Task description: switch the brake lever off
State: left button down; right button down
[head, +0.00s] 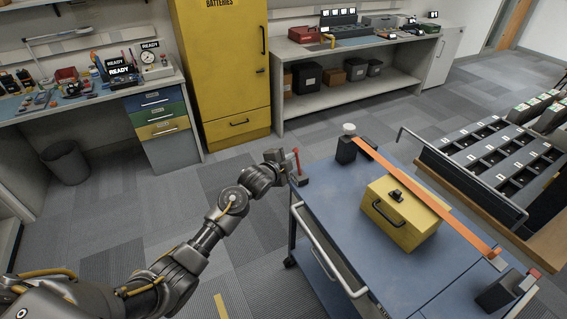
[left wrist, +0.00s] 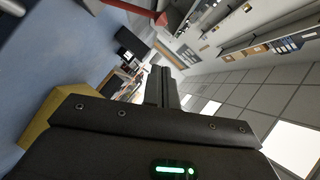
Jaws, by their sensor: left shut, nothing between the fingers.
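A red-handled lever (head: 297,161), which appears to be the brake lever, stands at the left far corner of the blue cart (head: 350,215). A red part, likely the same lever, also shows at the top of the left wrist view (left wrist: 178,14). My left gripper (head: 284,163) is at the lever's left side, very close to it. Its fingers (left wrist: 161,85) are shut together with nothing between them. I cannot tell whether they touch the lever. My right gripper is in neither view.
A yellow box (head: 404,218) sits on the cart beside an orange strap (head: 430,195). A rail (head: 325,245) runs along the cart's near left side. A yellow battery cabinet (head: 225,65) stands behind, and a tray rack (head: 490,165) is at right. Floor left of the cart is clear.

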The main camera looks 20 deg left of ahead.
pick_arm(q)
jog(key=shift+v, duration=1.95)
jog(key=shift+r, duration=0.1)
